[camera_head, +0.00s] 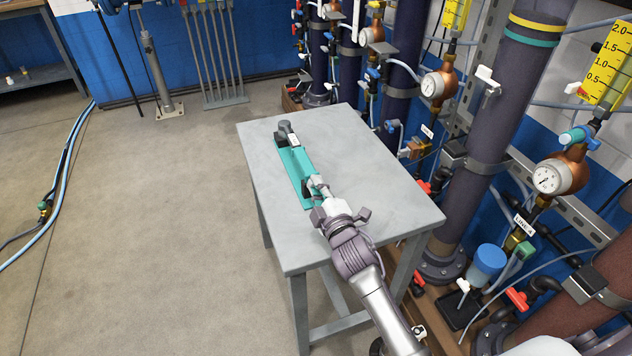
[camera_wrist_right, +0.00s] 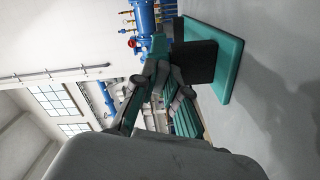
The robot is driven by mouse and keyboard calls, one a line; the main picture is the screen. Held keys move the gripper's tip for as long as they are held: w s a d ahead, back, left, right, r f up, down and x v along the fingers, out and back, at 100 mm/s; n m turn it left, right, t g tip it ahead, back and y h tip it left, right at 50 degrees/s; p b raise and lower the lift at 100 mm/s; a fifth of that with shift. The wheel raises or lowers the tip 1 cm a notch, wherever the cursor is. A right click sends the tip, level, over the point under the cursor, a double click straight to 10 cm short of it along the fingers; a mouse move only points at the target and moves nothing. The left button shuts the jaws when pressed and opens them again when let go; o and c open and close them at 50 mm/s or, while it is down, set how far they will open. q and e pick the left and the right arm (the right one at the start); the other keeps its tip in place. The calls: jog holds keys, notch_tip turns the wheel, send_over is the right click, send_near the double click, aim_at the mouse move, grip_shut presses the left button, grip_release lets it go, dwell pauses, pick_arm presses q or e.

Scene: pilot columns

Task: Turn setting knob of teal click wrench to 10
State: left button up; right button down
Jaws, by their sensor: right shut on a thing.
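The teal click wrench (camera_head: 304,163) lies lengthwise over a narrow teal base (camera_head: 290,172) on the grey table (camera_head: 375,190). Its dark head (camera_head: 283,127) points to the table's far side. My right gripper (camera_head: 318,186) is at the wrench's near end, shut on the setting knob there. The fingers hide the knob, and no scale can be read. In the right wrist view, the fingers (camera_wrist_right: 178,88) close around the wrench's end, beside a black block (camera_wrist_right: 195,62) on the teal base. My left gripper is not in view.
Dark pipes (camera_head: 500,115) with gauges (camera_head: 553,177), valves and yellow scales stand close along the table's right side. The table top is bare around the teal base. Open floor (camera_head: 150,230) lies to the left, with a blue hose (camera_head: 62,180) at the far left.

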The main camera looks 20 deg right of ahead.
jog(key=shift+n, duration=0.3)
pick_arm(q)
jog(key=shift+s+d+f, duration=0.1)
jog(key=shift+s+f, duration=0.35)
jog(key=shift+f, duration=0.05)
pick_arm(e)
jog(key=shift+n, duration=0.7)
jog(key=shift+n+p, duration=0.4)
jog(key=shift+n, duration=0.6)
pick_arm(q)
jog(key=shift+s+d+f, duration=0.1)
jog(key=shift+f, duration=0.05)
pick_arm(e)
jog(key=c, duration=1.1)
grip_release()
